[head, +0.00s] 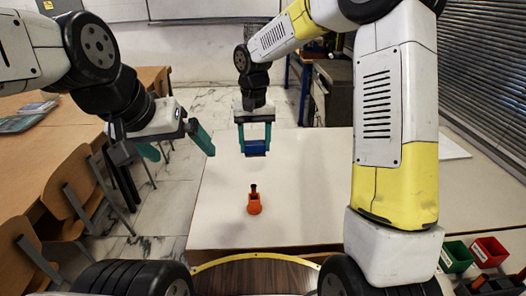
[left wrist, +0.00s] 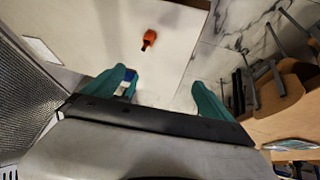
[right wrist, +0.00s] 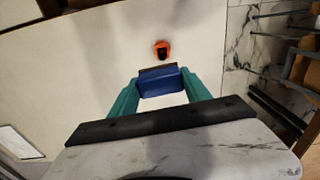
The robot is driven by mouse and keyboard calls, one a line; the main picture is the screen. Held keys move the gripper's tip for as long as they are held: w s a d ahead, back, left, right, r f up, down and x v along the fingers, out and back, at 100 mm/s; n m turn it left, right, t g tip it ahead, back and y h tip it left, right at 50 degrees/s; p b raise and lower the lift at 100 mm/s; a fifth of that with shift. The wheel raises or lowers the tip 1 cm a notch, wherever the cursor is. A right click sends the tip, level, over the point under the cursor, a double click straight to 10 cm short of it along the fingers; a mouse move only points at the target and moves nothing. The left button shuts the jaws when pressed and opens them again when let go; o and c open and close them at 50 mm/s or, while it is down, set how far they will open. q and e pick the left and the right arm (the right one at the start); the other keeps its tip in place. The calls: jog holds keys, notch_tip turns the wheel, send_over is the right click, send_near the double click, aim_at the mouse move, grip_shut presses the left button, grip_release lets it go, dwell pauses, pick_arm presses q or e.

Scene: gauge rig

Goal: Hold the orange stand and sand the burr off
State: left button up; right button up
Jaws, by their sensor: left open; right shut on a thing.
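The orange stand (head: 254,205) is upright on the white table, with a dark piece sticking up from its top. It also shows in the left wrist view (left wrist: 149,40) and in the right wrist view (right wrist: 161,50). My right gripper (head: 255,148) is shut on a blue block (right wrist: 160,82) with a brownish edge and holds it beyond the stand, apart from it. My left gripper (head: 180,150) is open and empty, up to the left of the stand, beside the table's left edge. The burr itself is too small to make out.
The white table (head: 310,205) is mostly clear around the stand. Green (head: 457,254) and red (head: 488,251) bins stand at the right front. A wooden chair (head: 75,200) and desks are to the left. A flat white panel (head: 453,146) lies at the table's right.

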pick_arm(q)
jog(key=c, duration=0.4)
jog(key=shift+w+f, duration=0.2)
jog(key=shift+c, duration=1.4)
jog(key=w+f+n+g+h, duration=0.1)
jog(key=w+f, duration=0.1)
jog(key=w+d+f+n+g, duration=0.1)
jog(key=w+n+g, duration=0.1)
jog(key=w+d+f+n+g+h, duration=0.1)
jog(key=w+f+n, duration=0.1)
jog(key=w, duration=0.1)
jog(key=shift+d+f+g+h, duration=0.2)
jog(key=shift+f+g+h, duration=0.1)
jog(key=shift+f, duration=0.05)
jog(key=shift+c, duration=0.3)
jog(key=w+d+f+n+g+h, duration=0.1)
jog(key=w+f+n+g+h, duration=0.1)
jog(key=w+f+n+h, duration=0.3)
jog(key=n+t+h, duration=0.1)
jog(key=n+h, duration=0.3)
jog(key=n, duration=0.5)
send_near(251, 195)
jog(key=x, duration=0.7)
jog(key=s+x, duration=0.1)
jog(key=x, duration=0.3)
jog(key=shift+d+r, duration=0.1)
jog(key=shift+r, duration=0.25)
